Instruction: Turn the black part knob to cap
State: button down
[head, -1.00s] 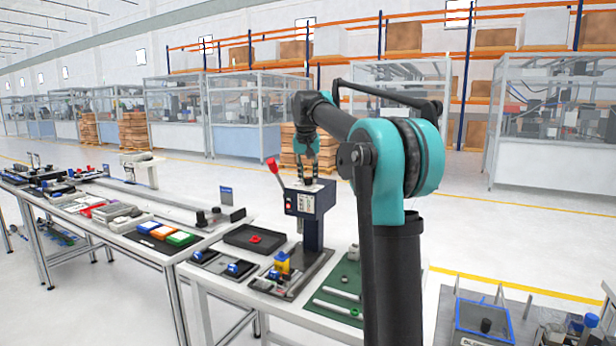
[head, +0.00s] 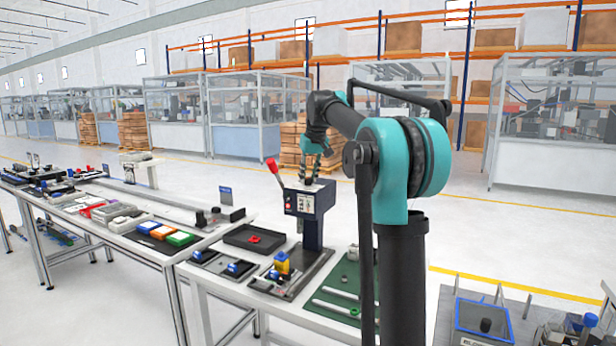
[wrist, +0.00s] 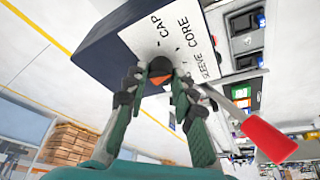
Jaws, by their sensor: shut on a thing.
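The black part knob (wrist: 158,66), with an orange spot, sits on the white label plate (wrist: 190,30) of a dark blue press head. The plate reads CAP, CORE and SLEEVE, with small tick marks. My gripper (wrist: 159,74) is shut on the knob, its green fingers at either side, and they hide much of it. Which word the knob points to cannot be told. In the head view the press head (head: 309,200) stands on a column, and my gripper (head: 309,179) reaches down to its top at a tilt.
A red-handled lever (wrist: 269,140) sticks out beside the press head; it also shows in the head view (head: 272,166). Below are a yellow-and-blue part (head: 282,263), a black tray (head: 254,239) and a green board (head: 345,285). Open floor lies behind the bench.

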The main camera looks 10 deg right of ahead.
jog(key=n+y, duration=0.1)
jog(key=n, duration=0.2)
jog(key=n+g+y, duration=0.1)
jog(key=n, duration=0.2)
jog(key=shift+w+d, duration=0.15)
jog(key=n+g, duration=0.1)
jog(key=n, duration=0.2)
jog(key=n+g+y, duration=0.1)
jog(key=n, duration=0.2)
jog(key=shift+w+n, duration=0.1)
jog(key=shift+n, duration=0.2)
jog(key=c, duration=1.3)
grip_release()
jog(key=shift+o, duration=0.2)
jog(key=v, duration=1.2)
jog(key=shift+d, duration=0.25)
jog(key=shift+w+f, duration=0.1)
